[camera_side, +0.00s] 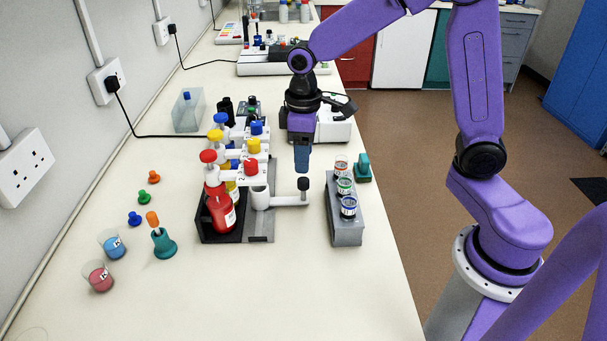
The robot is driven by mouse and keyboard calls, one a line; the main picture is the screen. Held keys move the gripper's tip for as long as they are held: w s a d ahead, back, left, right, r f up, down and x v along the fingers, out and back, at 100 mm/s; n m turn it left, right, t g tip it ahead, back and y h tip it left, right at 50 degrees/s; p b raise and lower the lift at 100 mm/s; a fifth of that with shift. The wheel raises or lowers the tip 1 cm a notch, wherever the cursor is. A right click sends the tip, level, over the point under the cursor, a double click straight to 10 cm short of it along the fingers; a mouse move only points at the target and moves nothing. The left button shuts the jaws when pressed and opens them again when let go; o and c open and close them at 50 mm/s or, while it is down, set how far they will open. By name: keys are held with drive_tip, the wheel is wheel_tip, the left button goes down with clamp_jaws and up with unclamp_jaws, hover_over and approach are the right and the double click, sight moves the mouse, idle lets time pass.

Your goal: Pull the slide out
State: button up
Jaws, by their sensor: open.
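The slide (287,201) is a light grey bar reaching right from the dispenser stand (259,227), with a white cup (260,197) at its left end. A dark upright knob (303,185) stands at its right end. My gripper (302,168) points straight down just above the knob, its blue fingers seen almost edge-on. It is open, with nothing visibly held. I cannot tell whether the fingertips touch the knob. The stand holds red, yellow and blue capped pump bottles; the red bottle (221,212) is nearest.
A grey rack (346,228) with three vials stands close to the right of the knob, with a teal object (363,168) behind it. Beakers of blue (112,244) and red liquid (98,276) and a teal holder (162,242) stand left. The front bench is clear.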

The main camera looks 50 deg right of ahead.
sight(304, 180)
drive_tip(key=shift+f, duration=3.1)
